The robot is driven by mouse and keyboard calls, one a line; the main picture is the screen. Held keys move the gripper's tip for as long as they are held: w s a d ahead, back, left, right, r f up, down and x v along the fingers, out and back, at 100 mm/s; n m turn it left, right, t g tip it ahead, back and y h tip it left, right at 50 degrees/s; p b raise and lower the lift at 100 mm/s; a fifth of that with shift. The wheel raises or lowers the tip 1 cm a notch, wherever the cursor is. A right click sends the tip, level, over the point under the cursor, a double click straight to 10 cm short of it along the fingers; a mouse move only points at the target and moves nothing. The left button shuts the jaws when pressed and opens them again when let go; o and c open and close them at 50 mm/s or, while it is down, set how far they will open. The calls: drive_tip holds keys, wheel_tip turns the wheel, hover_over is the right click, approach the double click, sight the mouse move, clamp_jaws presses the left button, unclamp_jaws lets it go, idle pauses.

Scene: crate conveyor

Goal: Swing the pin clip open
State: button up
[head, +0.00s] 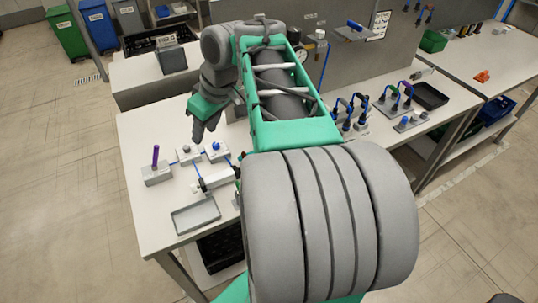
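My gripper (199,132) hangs fingers-down over the white bench (145,123), above and behind a group of small fixtures. It appears apart from them, and its finger gap is too small to judge. A light block with an upright purple pin (155,156) stands at the left. A block with a grey knob (187,152) and one with a blue knob (216,148) stand to its right. A pale fixture with a dark end (212,182) lies in front of these. I cannot tell which part is the pin clip or whether it is open.
A shallow grey tray (195,215) lies near the bench's front edge. My arm hides the bench's middle. A grey panel (345,65) rises behind.

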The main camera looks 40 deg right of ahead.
drive_tip(key=s+d+f+n+b, duration=0.1)
drive_tip(key=s+d+f+b, duration=0.25)
drive_tip(key=d, duration=0.55)
drive_tip(key=s+d+f+n+b, duration=0.2)
drive_tip(key=s+d+f, duration=0.15)
drive_tip(key=d, duration=0.55)
drive_tip(key=b+x, duration=0.2)
drive_tip(key=x, duration=0.5)
drive_tip(key=shift+w+a+f, duration=0.1)
drive_tip(key=shift+w+f, duration=0.05)
drive_tip(key=shift+w, duration=0.05)
drive_tip(key=shift+c, duration=0.4)
clamp_jaws()
